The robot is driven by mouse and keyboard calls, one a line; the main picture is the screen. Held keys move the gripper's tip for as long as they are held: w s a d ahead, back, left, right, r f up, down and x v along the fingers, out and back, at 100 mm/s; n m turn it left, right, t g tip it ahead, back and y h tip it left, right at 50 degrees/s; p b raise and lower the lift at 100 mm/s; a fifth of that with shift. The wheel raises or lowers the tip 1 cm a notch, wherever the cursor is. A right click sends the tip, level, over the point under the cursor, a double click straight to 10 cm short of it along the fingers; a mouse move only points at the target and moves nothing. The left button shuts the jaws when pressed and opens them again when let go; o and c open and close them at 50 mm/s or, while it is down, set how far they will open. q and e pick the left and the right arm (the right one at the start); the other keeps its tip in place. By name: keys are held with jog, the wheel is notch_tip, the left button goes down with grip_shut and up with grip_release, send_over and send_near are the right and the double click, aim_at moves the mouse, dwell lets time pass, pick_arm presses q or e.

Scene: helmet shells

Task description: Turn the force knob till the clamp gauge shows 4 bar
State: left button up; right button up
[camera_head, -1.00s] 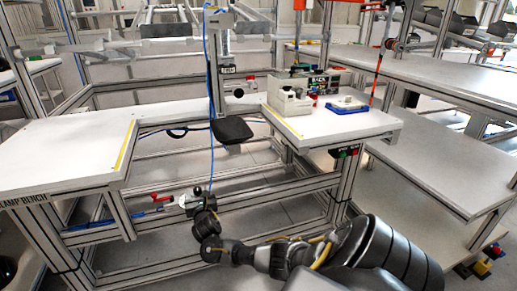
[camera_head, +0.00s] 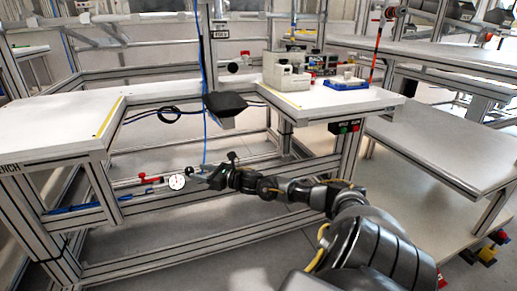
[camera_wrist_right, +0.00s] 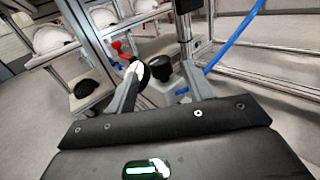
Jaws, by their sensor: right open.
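The clamp gauge (camera_head: 177,182) is a small round white dial low on the bench frame in the head view. Its needle is too small to read. A black knob (camera_head: 189,170) stands just beside it, presumably the force knob. My right gripper (camera_head: 196,178) is open at the right of the gauge. The gauge (camera_wrist_right: 136,68) shows nearly edge-on by the left fingertip. I cannot tell whether either finger touches. My left gripper is out of view.
A red lever (camera_head: 148,177) sits left of the gauge. A blue hose (camera_head: 204,110) hangs down close to the gripper. A black pad (camera_head: 225,104) hangs above. The white bench tops (camera_head: 50,122) flank the open gap, and frame rails run below.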

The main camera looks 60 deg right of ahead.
jog(key=p+v, duration=0.2)
jog(key=v, duration=0.6)
jog(key=s+f+m+g+h+p, duration=0.3)
jog(key=s+f+m+p, duration=0.4)
jog(key=f+m, duration=0.3)
jog(key=s+f+m+g+h+p, duration=0.3)
jog(key=s+f+m+h+p, duration=0.1)
jog(key=s+f+m+p, duration=0.3)
jog(key=shift+s+d+f+m+g+p, duration=0.4)
jog(key=shift+f+m+p, duration=0.6)
jog(key=shift+f+m, duration=0.85)
